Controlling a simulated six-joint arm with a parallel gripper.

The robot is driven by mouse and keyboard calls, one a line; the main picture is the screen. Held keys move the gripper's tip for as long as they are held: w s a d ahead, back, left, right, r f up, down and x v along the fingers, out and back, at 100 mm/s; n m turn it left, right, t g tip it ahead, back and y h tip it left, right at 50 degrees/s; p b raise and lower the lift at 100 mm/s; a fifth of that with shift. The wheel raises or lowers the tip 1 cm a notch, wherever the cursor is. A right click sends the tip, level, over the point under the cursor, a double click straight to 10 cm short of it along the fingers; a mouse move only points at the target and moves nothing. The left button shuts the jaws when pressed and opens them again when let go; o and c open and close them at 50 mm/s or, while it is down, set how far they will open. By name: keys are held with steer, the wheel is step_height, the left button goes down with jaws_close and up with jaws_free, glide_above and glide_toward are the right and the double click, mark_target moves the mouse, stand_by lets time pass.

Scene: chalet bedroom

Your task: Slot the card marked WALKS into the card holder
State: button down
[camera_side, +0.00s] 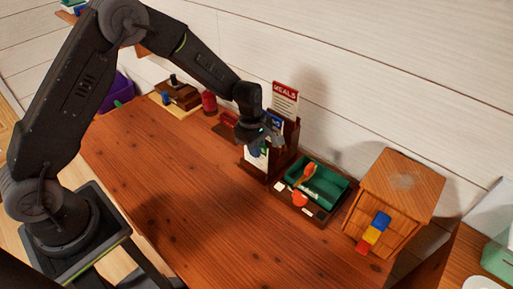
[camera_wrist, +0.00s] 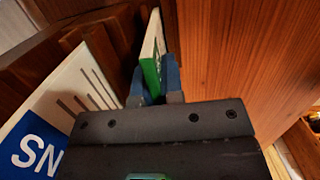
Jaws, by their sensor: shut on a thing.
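My gripper (camera_side: 262,143) is shut on a white card with a green heading (camera_side: 256,157). In the wrist view, my blue fingertips (camera_wrist: 157,88) pinch this card (camera_wrist: 152,52), which shows nearly edge-on. Its lettering cannot be read. The dark wooden card holder (camera_side: 289,151) stands near the wall, right by the gripper. A red-headed MEALS card stands upright at its back (camera_side: 285,98). A blue-headed card (camera_side: 276,121) shows in front of that; in the wrist view its heading begins "SN" (camera_wrist: 38,148). Whether the held card's lower edge is inside a slot, I cannot tell.
A tray with a green bin (camera_side: 325,182) and an orange-handled tool lies right of the holder. A red canister (camera_side: 209,102) is to the left. The table's front (camera_side: 170,190) is clear.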

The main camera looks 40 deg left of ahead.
steer(key=shift+f, duration=0.15)
steer(key=c, duration=1.3)
jaws_free()
steer(key=shift+o, duration=0.2)
steer(key=r, duration=0.4)
steer(key=a+r, duration=0.1)
steer(key=r, duration=0.7)
steer(key=shift+a, duration=0.4)
steer(key=s+a+r+m+t, duration=0.25)
steer(key=s+r+m, duration=0.55)
steer(key=s+r, duration=0.45)
steer(key=s+a+r+m+t+y, duration=0.1)
steer(key=s+m+t, duration=0.2)
steer(key=s+m, duration=0.7)
steer(key=s, duration=0.3)
steer(key=shift+s+r+y, duration=0.35)
steer(key=shift+y, duration=0.05)
